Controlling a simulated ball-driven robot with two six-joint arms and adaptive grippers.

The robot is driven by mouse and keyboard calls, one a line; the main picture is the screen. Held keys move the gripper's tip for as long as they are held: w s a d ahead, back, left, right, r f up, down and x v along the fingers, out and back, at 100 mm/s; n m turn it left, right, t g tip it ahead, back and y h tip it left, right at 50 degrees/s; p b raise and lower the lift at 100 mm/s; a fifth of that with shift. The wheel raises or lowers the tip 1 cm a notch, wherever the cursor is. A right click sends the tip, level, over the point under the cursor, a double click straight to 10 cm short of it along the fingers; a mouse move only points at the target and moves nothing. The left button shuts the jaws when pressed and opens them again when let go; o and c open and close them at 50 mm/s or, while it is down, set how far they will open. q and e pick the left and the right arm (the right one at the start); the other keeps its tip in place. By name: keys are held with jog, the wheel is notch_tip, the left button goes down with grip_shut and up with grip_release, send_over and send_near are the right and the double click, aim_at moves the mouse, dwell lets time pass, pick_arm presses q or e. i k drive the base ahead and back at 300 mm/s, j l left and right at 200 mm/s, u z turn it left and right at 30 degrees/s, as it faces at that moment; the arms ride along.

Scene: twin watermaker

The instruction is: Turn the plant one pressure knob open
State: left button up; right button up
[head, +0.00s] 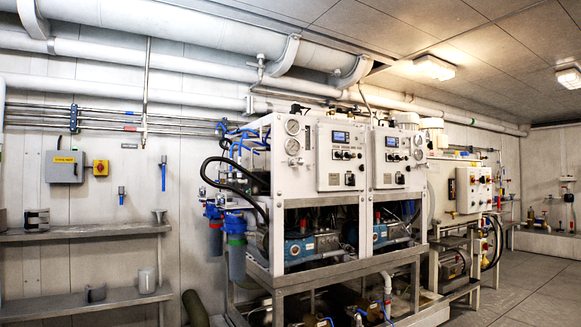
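The twin watermaker (325,215) stands in the middle of the head view, a white frame with two similar units side by side. The left unit has a control panel (327,176) with a small blue display (341,136), a row of small dark knobs and a black switch (350,179). Two round gauges (292,136) sit left of that panel. The right unit has a similar panel (379,176) and gauges. I cannot tell which part is the plant one pressure knob or how it is turned; labels are too small to read. Neither of my grippers is in view.
Metal shelves (85,231) stand along the left wall, below a grey box (64,167) and a yellow-red switch (101,167). Blue-capped filter housings (236,250) stick out at the watermaker's left. Open floor (530,285) lies at the right.

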aim_at(299, 162)
jog(key=i+z, duration=0.1)
jog(key=z, duration=0.35)
jog(key=i+j+z, duration=0.1)
jog(key=z, duration=0.3)
jog(key=i+j+z, duration=0.1)
jog(key=z, duration=0.35)
jog(key=j+z, duration=0.2)
jog(key=z, duration=0.25)
jog(key=i+j+z, duration=0.1)
jog(key=z, duration=0.3)
jog(key=j+z, duration=0.25)
jog(key=z, duration=0.2)
jog(key=i+j, duration=0.1)
jog(key=j, duration=0.35)
jog(key=j+u, duration=0.1)
jog(key=u, duration=0.4)
jog(key=j+u, duration=0.1)
jog(key=u, duration=0.4)
jog(key=i+u, duration=0.1)
jog(key=u, duration=0.4)
